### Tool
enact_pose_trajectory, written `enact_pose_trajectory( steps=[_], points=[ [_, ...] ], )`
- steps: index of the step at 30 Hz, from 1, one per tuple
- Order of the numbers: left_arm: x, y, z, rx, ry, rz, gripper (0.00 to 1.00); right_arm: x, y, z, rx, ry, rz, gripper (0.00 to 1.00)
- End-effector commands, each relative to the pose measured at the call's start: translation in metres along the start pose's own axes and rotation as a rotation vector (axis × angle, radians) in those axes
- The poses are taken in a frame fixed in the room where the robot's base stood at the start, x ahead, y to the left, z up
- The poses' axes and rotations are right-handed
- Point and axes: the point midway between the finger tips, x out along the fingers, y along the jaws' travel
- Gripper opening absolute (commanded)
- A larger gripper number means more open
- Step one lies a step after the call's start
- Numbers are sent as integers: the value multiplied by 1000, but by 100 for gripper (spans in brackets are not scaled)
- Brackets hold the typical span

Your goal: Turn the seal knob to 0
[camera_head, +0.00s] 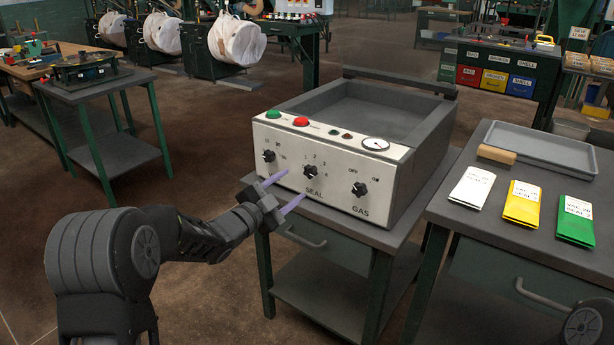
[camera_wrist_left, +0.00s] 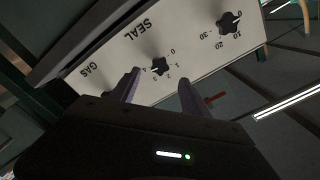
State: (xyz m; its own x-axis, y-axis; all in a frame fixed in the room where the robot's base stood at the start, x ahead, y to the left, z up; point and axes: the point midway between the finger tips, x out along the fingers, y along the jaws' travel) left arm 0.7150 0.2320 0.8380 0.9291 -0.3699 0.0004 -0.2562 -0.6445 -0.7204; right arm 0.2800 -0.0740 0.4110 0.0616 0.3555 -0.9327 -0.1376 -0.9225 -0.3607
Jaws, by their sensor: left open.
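The seal knob (camera_head: 310,172) is a black star-shaped knob in the middle of the sealer's pale front panel (camera_head: 335,185), above the word SEAL. Numbers are printed around it. In the left wrist view the seal knob (camera_wrist_left: 160,66) shows beyond and between the fingers. Its exact setting is too small to tell. My left gripper (camera_head: 283,190) is open, with its two purple fingers pointing at the panel, in front of the knob and apart from it. In the left wrist view the left gripper (camera_wrist_left: 158,88) has nothing between its fingers. My right gripper is not in view.
The gas knob (camera_head: 359,189) is right of the seal knob, and another knob (camera_head: 268,156) is left. Green and red buttons and a gauge (camera_head: 375,144) sit on top. A side table (camera_head: 440,205) at right holds a grey tray (camera_head: 545,146), a wooden block and three packets.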

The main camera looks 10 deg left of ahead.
Motion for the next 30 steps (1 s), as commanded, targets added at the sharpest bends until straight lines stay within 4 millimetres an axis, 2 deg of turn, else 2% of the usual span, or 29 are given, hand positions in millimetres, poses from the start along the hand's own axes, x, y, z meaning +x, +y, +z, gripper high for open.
enact_pose_trajectory(
  steps=[5,16,20,27,30],
  points=[
    [16,1,0,1,0,1,55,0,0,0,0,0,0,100],
    [69,1,0,0,0,0,55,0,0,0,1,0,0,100],
    [76,1,0,-2,-1,0,55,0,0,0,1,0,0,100],
    [76,0,0,-2,-1,0,55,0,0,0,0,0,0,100],
    [76,0,0,-2,-1,0,47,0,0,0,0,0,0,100]
  ],
)
